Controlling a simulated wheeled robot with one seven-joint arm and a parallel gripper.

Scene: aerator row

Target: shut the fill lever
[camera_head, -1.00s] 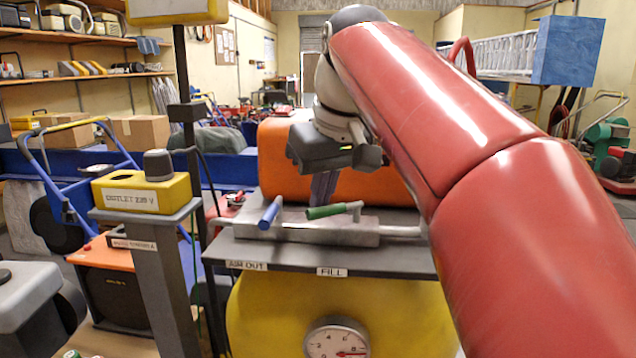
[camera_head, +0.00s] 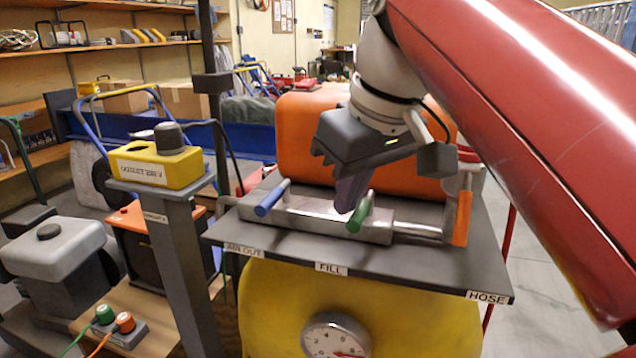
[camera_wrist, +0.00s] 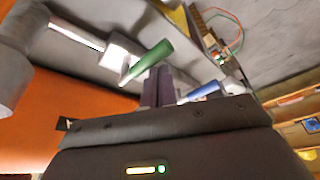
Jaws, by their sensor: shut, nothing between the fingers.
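The fill lever is a green handle (camera_head: 361,213) on the metal valve block, behind the FILL label (camera_head: 331,269). It points across the block toward the front edge of the shelf. My gripper (camera_head: 347,202) is shut and empty, pointing down just left of the green handle in the head view. In the wrist view the green handle (camera_wrist: 148,61) lies close by the dark fingers (camera_wrist: 158,88). I cannot tell whether they touch. The lever's pivot is partly hidden.
The blue AIR OUT lever (camera_head: 272,198) stands left of my fingers, also crosswise. The orange HOSE lever (camera_head: 462,216) is at the right. A yellow tank (camera_head: 270,310) with a gauge (camera_head: 336,338) is below the shelf (camera_head: 420,262). A post with a yellow outlet box (camera_head: 155,166) stands left.

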